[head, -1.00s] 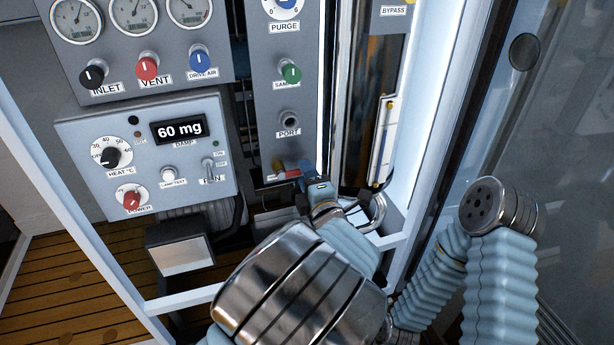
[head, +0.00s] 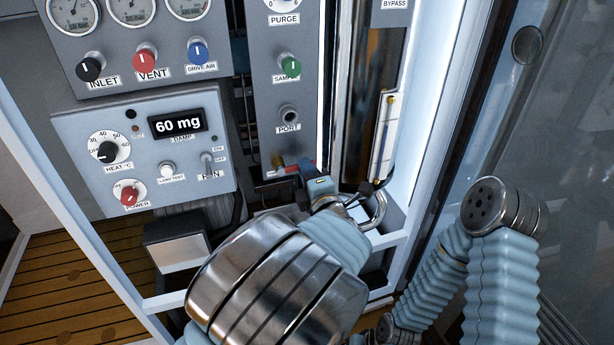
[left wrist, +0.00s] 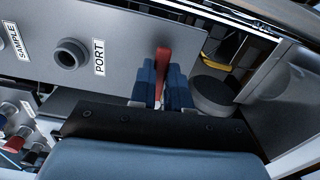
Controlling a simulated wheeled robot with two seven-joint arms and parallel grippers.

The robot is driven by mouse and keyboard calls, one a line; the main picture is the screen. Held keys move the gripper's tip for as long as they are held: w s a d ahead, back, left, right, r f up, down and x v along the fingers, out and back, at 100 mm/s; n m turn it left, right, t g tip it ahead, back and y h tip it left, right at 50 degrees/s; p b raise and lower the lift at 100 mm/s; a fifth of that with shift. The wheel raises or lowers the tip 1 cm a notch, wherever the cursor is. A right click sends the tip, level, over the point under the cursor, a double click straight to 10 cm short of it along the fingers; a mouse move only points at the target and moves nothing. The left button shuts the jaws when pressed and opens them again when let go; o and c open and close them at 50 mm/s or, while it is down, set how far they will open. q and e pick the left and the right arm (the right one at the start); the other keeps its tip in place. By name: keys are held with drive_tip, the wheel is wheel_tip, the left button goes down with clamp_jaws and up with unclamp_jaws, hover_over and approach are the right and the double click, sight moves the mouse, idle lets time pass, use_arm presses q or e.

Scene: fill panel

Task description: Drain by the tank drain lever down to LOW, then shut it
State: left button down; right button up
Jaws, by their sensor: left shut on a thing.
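The red drain lever (head: 301,167) is below the PORT fitting, at the foot of the narrow grey panel. My left gripper (head: 308,174) is shut on this lever. In the left wrist view the red lever (left wrist: 163,62) stands up between the two blue fingers (left wrist: 162,88). My right gripper is not in view.
The PORT fitting (head: 289,113) and green SAMPLE knob (head: 290,67) are above the lever. A control box (head: 180,175) reading 60 mg is at left. A white frame post (head: 428,130) and a metal loop (head: 374,212) are close on the right.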

use_arm(q)
drive_tip(key=n+b, duration=0.1)
drive_tip(key=b, duration=0.2)
drive_tip(key=r+n+b, duration=0.1)
drive_tip(key=n+b, duration=0.1)
drive_tip(key=b, duration=0.1)
drive_tip(key=n+b, duration=0.2)
drive_tip(key=b, duration=0.2)
drive_tip(key=shift+s+a+r, duration=0.1)
drive_tip(key=shift+a+r, duration=0.2)
drive_tip(key=shift+a, duration=0.05)
drive_tip(key=shift+s+a+r+n+b, duration=0.15)
drive_tip(key=shift+r+n+b, duration=0.35)
drive_tip(key=shift+n+b, duration=0.25)
drive_tip(key=c, duration=1.1)
unclamp_jaws()
drive_tip(key=v, duration=1.3)
drive_tip(key=shift+s+r, duration=0.1)
drive_tip(key=shift+s, duration=0.2)
